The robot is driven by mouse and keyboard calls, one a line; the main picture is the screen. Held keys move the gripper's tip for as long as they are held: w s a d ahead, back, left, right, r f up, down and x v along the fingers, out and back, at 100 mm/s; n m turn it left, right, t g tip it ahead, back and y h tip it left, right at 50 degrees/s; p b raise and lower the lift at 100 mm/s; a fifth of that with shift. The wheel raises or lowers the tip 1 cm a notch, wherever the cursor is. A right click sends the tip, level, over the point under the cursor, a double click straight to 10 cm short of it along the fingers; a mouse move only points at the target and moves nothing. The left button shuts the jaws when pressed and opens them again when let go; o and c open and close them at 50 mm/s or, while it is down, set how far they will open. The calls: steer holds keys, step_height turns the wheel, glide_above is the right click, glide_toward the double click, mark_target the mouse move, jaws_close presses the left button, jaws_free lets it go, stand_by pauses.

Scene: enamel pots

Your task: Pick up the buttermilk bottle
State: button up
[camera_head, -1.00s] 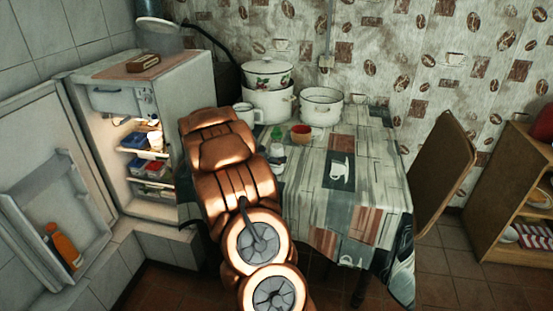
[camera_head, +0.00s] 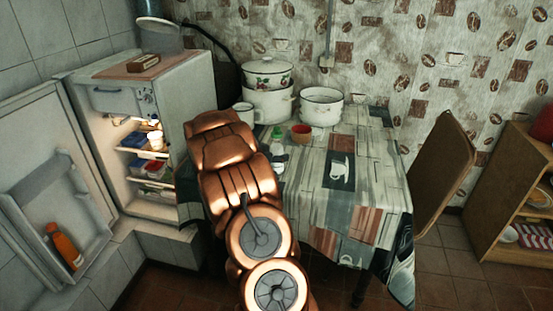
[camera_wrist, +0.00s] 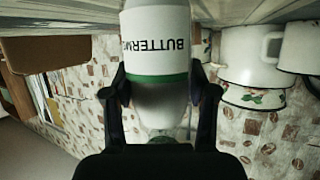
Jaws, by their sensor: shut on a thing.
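The buttermilk bottle (camera_wrist: 157,50) is white with a green band and dark lettering that shows upside down in the wrist view. My gripper (camera_wrist: 160,95) is shut on it, with one dark finger on each side of the bottle. In the head view my copper-coloured arm reaches toward the table, and the gripper is hidden behind it. I cannot tell from these views whether the bottle is clear of the table.
The fridge (camera_head: 180,100) stands open at left. A chair (camera_head: 445,165) is at right.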

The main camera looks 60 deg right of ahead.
jaws_close()
steer(key=shift+r, duration=0.1)
